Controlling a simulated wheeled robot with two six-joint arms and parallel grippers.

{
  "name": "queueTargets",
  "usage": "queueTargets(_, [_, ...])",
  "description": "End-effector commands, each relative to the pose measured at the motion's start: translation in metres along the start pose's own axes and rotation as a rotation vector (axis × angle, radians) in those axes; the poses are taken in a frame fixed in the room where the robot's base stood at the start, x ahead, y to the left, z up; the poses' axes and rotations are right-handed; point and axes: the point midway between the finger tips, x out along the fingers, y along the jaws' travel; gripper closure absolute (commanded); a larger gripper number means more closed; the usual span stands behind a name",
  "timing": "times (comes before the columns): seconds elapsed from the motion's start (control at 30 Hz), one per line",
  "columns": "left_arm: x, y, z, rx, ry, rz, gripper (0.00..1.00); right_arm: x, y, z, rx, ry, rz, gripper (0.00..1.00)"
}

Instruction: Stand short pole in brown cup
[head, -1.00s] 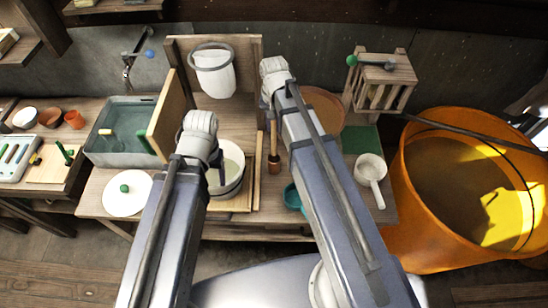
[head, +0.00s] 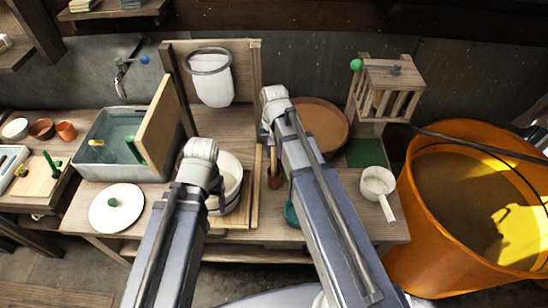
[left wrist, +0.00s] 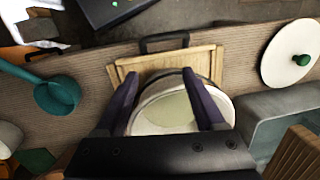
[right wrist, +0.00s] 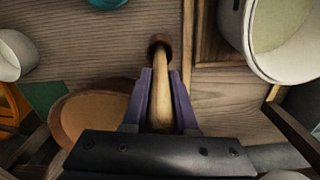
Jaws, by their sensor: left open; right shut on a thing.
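My right gripper (right wrist: 160,75) is shut on the short wooden pole (right wrist: 161,97). The pole's far end meets the small brown cup (right wrist: 158,42); it seems to be inside the mouth, but I cannot tell how deep. In the head view the pole (head: 274,154) looks upright over the brown cup (head: 274,181), partly hidden by my right arm. My left gripper (left wrist: 159,75) is open and empty, above the white pot (left wrist: 160,115). In the head view the pot (head: 228,175) is partly hidden behind my left gripper.
The pot stands on a slatted wooden board (left wrist: 205,62). A white lid (head: 116,209) and a sink (head: 100,165) lie left. A round brown dish (head: 320,128), white ladle (head: 376,183) and large orange tub (head: 410,235) are right. A white bag (head: 212,82) hangs behind.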

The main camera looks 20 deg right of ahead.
Motion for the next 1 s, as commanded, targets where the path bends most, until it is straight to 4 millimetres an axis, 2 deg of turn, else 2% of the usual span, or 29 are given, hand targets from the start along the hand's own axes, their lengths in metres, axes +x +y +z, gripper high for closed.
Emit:
queueTargets(0.03, [0.0122, 0.0011, -0.0007, 0.0, 0.0, 0.0, 0.29, 0.0123, 0.0, 0.0, 0.0, 0.0, 0.0, 1.0])
queueTargets(0.07, [0.014, 0.0013, -0.0008, 0.0, 0.0, 0.0, 0.29, 0.014, 0.0, 0.0, 0.0, 0.0, 0.0, 1.0])
queueTargets(0.5, [0.0171, 0.0016, -0.001, -0.001, 0.0, 0.0, 0.29, 0.0173, 0.0, 0.0, 0.0, 0.0, 0.0, 1.0])
queueTargets(0.53, [0.0159, 0.0015, -0.0009, -0.001, 0.0, 0.0, 0.29, 0.016, 0.0, 0.0, 0.0, 0.0, 0.0, 0.71])
queueTargets(0.6, [0.0153, 0.0014, -0.0009, -0.001, 0.0, 0.0, 0.29, 0.0154, 0.0, 0.0, 0.0, 0.0, 0.0, 0.63])
queueTargets(0.8, [0.0153, 0.0014, -0.0009, -0.001, 0.0, 0.0, 0.29, 0.0154, 0.0, 0.0, 0.0, 0.0, 0.0, 0.43])
queueTargets(1.0, [0.0152, 0.0014, -0.0009, -0.001, 0.0, 0.0, 0.29, 0.0153, 0.0, 0.0, 0.0, 0.0, 0.0, 0.43])
